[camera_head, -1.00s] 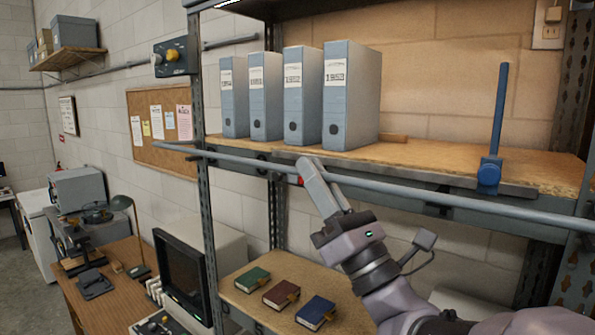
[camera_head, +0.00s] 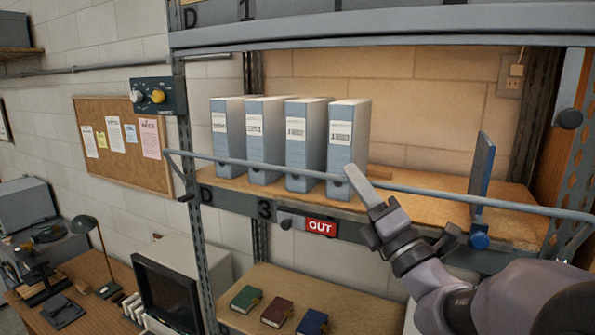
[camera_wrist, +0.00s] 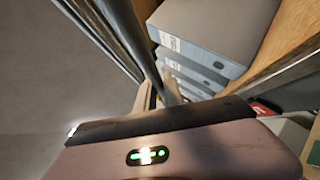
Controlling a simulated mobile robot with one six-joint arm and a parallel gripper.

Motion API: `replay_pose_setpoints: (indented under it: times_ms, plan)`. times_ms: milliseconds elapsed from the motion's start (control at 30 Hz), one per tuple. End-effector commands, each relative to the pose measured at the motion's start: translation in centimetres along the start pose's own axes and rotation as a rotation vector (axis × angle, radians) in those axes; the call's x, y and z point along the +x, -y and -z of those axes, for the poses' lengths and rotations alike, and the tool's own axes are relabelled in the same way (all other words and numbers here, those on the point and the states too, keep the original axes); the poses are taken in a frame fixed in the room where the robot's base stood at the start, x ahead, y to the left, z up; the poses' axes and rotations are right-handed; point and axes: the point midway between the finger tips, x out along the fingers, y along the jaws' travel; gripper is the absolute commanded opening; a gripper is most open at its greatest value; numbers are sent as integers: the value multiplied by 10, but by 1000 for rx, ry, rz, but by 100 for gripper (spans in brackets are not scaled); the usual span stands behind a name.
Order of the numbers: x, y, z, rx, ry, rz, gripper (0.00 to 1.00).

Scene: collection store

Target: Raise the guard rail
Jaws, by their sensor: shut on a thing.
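The guard rail (camera_head: 440,192) is a long grey bar across the front of the binder shelf in the head view. It passes in front of the lower parts of the binders, above the shelf's front edge. Its bent left end is beside the left post. My gripper (camera_head: 357,184) is shut on the rail near its middle, in front of the rightmost binder. In the wrist view the rail (camera_wrist: 143,45) runs down between my gripper's fingers (camera_wrist: 158,94); the exact contact is partly hidden.
Several grey-blue binders (camera_head: 348,135) stand on the shelf (camera_head: 420,182). A blue bookend (camera_head: 482,165) stands at right. A red OUT label (camera_head: 321,227) is on the shelf edge. Three small books (camera_head: 278,312) lie below. A control box (camera_head: 158,96) is at the left post.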

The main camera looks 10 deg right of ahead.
Motion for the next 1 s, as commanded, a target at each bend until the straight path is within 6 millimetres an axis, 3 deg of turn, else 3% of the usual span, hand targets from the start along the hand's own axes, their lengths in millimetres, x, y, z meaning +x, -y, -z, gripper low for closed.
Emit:
replay_pose_setpoints:
  times_ms: [100,400,1000]
  plan:
    - [10,2,-15,68,-1,66,0]
    - [28,18,-35,235,-2,233,0]
    - [42,35,-48,379,-2,373,0]
